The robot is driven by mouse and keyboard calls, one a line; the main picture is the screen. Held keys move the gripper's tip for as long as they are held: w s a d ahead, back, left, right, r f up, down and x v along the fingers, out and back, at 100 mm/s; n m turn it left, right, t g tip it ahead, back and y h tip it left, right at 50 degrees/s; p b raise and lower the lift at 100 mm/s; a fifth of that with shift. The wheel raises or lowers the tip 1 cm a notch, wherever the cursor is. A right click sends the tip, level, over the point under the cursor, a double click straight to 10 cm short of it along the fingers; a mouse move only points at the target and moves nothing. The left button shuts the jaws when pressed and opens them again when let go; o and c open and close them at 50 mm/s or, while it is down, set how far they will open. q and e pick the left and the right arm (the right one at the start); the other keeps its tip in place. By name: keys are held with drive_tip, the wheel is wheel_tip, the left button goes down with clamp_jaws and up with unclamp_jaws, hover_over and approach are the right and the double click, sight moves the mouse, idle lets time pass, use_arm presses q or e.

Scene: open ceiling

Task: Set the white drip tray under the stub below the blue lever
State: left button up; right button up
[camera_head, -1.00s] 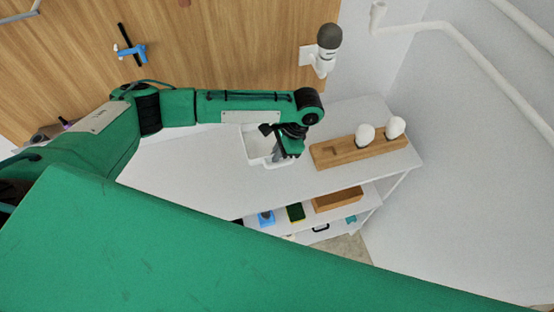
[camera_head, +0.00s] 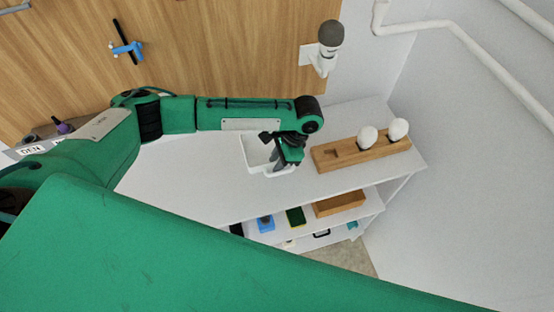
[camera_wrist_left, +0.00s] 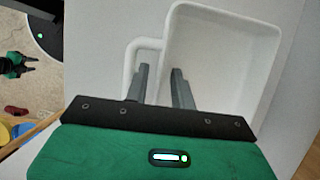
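The white drip tray (camera_head: 254,148) is a shallow open box on the white shelf top; in the wrist view it (camera_wrist_left: 225,60) shows a loop handle (camera_wrist_left: 129,62) on its left side. My left gripper (camera_head: 284,160) is at the tray in the head view and hides part of it. In the wrist view its two fingers (camera_wrist_left: 162,88) are apart, with the tray's handle-side wall between them; I cannot tell whether they touch it. The blue lever (camera_head: 128,48) is on the wood panel at upper left. I cannot make out a stub below it. My right gripper is not in view.
A wooden block (camera_head: 345,153) with white bulb-shaped things (camera_head: 398,128) stands right of the tray. A white fixture with a grey top (camera_head: 328,40) sticks out behind. Small items, including a blue one (camera_head: 265,223), lie on the lower shelf. The shelf top left of the tray is clear.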

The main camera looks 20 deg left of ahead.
use_arm(q)
drive_tip(key=shift+r, duration=0.1)
drive_tip(key=shift+r, duration=0.35)
drive_tip(key=p+v, duration=0.9)
drive_tip(key=shift+r, duration=0.15)
drive_tip(key=shift+p+v, duration=0.4)
drive_tip(key=shift+v, duration=0.7)
drive_tip(key=shift+d, duration=0.1)
